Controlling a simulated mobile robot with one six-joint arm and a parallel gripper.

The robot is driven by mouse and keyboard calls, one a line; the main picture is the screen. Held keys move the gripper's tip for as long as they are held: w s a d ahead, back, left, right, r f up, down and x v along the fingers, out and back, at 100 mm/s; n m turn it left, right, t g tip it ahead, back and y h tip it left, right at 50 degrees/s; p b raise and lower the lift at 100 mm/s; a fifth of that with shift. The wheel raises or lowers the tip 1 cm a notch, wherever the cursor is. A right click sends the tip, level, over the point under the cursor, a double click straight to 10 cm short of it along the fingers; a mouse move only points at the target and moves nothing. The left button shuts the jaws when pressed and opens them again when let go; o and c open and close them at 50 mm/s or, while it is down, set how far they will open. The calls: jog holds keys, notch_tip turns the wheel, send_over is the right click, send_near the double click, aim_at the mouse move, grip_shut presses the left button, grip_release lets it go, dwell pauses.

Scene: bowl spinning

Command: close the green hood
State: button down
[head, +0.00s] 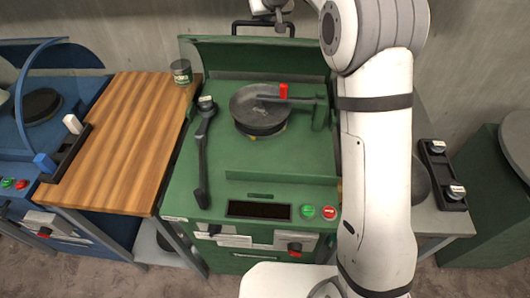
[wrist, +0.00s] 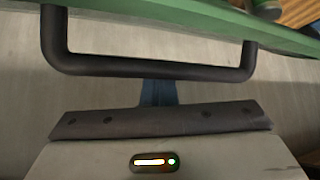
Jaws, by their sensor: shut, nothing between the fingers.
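The green hood (head: 255,57) stands raised and open along the back of the green cooking station, and its green edge also crosses the top of the wrist view (wrist: 180,20). Its black U-shaped handle (head: 240,24) sticks up from the hood's top edge. In the wrist view the handle (wrist: 150,66) spans most of the width. My gripper (head: 270,8) is at the top of the head view, at the handle and above the hood. Its shut, empty fingers (wrist: 158,93) appear just below the handle bar in the wrist view; I cannot tell if they touch it.
A wooden counter (head: 125,135) with a green-labelled jar (head: 181,72) is at left. My white arm covers the station's right side.

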aim_at(264, 25)
jog(key=shift+s+f+b, duration=0.25)
jog(key=shift+s+b, duration=0.15)
jog(key=shift+s, duration=0.9)
jog(key=shift+s+f+b, duration=0.1)
jog(key=shift+s+b, duration=0.2)
jog(key=shift+b, duration=0.05)
jog(key=shift+s+b, duration=5.25)
jog(key=shift+s, duration=4.95)
jog(key=s+f+b, duration=1)
jog(key=s+b, duration=0.2)
jog(key=s, duration=0.1)
jog(key=shift+b, duration=0.35)
